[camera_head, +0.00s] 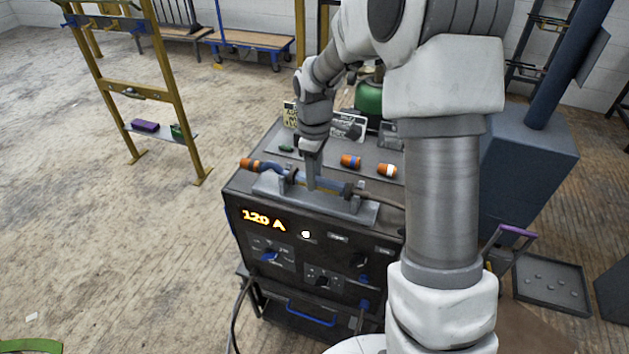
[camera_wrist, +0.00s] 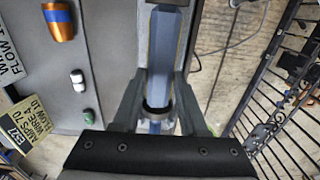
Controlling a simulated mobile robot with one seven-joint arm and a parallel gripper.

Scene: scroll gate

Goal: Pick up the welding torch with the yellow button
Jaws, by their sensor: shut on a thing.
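The welding torch (camera_head: 272,169) has a blue handle and an orange-tipped end at the left. It lies across the front top of the dark welding machine (camera_head: 232,190), in a grey cradle (camera_head: 345,208). My gripper (camera_head: 312,186) reaches down from above and is shut on the torch's handle. In the wrist view the blue handle (camera_wrist: 164,45) runs between the fingers of my gripper (camera_wrist: 160,90). A yellow button cannot be made out clearly; only a thin yellowish edge shows along the handle.
Label plates (camera_head: 348,126) and a green cylinder (camera_head: 369,98) stand farther back. A yellow frame (camera_head: 176,105) stands at the left. The floor at left is mostly clear.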

